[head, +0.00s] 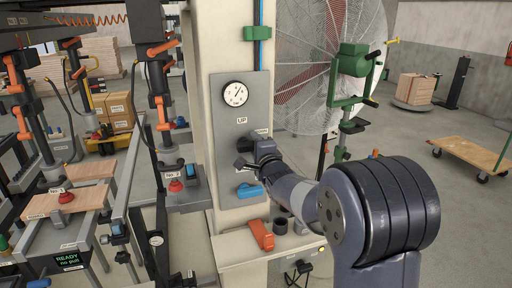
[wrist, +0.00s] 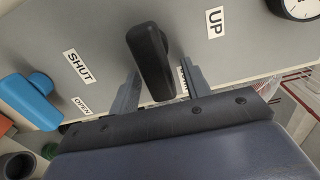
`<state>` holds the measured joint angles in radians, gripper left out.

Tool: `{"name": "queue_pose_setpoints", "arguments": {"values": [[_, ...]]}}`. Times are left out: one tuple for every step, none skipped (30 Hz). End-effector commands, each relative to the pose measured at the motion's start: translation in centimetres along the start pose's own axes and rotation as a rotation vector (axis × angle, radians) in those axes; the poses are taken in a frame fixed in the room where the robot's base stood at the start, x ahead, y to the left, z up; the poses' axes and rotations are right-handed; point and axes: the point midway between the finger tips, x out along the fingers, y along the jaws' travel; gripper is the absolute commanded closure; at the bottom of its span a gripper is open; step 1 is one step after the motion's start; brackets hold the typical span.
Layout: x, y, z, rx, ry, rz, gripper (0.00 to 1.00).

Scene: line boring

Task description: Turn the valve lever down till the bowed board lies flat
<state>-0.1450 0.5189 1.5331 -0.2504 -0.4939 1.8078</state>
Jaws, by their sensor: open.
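The black valve lever (wrist: 150,62) stands out from the grey panel (wrist: 95,28) in the wrist view, below and left of the UP label (wrist: 215,22). My open gripper (wrist: 160,88) has one finger on each side of the lever's lower end; whether either touches it I cannot tell. A label by the right finger is mostly hidden. In the head view my gripper (head: 252,156) is at the panel just below UP, largely covering the lever. Wooden boards (head: 57,201) lie under the clamps at left; I cannot tell which is bowed.
A blue handle (wrist: 30,100) sits by the SHUT and OPEN labels, left of my gripper. A round gauge (head: 235,94) is above on the panel. An orange object (head: 262,235) stands on the ledge below.

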Motion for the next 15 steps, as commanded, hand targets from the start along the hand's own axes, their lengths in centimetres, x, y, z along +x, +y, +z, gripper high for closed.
{"name": "queue_pose_setpoints", "arguments": {"values": [[-0.1, 0.0, 0.0, 0.0, 0.0, -0.001, 0.55], [-0.2, 0.0, 0.0, 0.0, 0.0, -0.001, 0.55], [-0.4, 0.0, 0.0, -0.001, 0.0, -0.001, 0.55], [-0.6, 0.0, 0.0, -0.001, 0.0, -0.001, 0.55], [-0.9, 0.1, 0.0, -0.001, 0.0, -0.001, 0.55], [-1.4, 0.0, 0.0, -0.001, 0.0, -0.002, 0.55], [-1.8, 0.0, 0.0, -0.001, 0.0, -0.002, 0.55], [-2.3, 0.1, 0.0, 0.0, 0.0, -0.002, 0.55], [-3.0, 0.1, 0.0, 0.0, 0.0, -0.003, 0.55], [-3.5, 0.1, 0.0, 0.0, 0.001, -0.002, 0.55], [-4.0, 0.1, 0.0, 0.0, 0.001, -0.003, 0.55], [-4.8, 0.1, 0.0, 0.0, 0.001, -0.002, 0.55], [-5.3, 0.1, 0.0, 0.0, 0.001, -0.002, 0.55], [-5.9, 0.1, 0.0, 0.0, 0.001, -0.002, 0.55], [-6.6, 0.1, -0.1, 0.0, 0.001, -0.002, 0.55]]}}
